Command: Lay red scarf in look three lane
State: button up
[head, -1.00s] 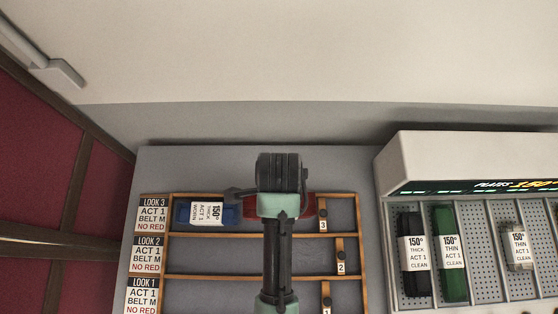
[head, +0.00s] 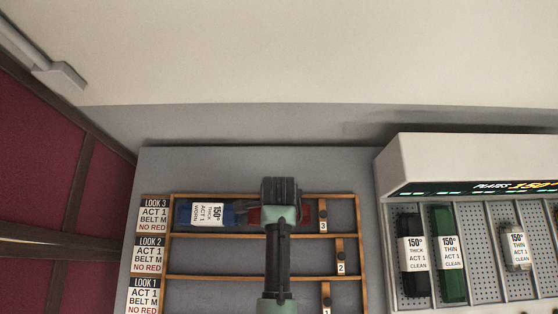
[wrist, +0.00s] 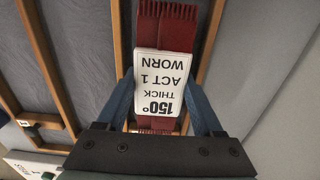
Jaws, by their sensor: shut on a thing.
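The red scarf (wrist: 168,28) fills the upper middle of the wrist view, with a white tag reading 150° thick, act 1, worn. My gripper (wrist: 160,78) is shut on it, one finger on each side of the tag. In the head view the red scarf (head: 256,215) shows beside my arm within the look three lane (head: 338,213); the arm hides its middle. I cannot tell whether it touches the lane floor. The lane's sign (head: 154,214) reads look 3, act 1, belt M, no red.
A blue folded piece (head: 184,214) with a white tag lies at the lane's left end, close to the red scarf. Lanes two (head: 205,257) and one below look empty where visible. A rack (head: 480,250) with black, green and pale tagged pieces stands right.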

jog(key=shift+f, duration=0.15)
jog(key=o, duration=1.2)
notch_tip(320, 180, up, 12)
jog(key=shift+r, duration=0.2)
jog(key=shift+w, duration=0.1)
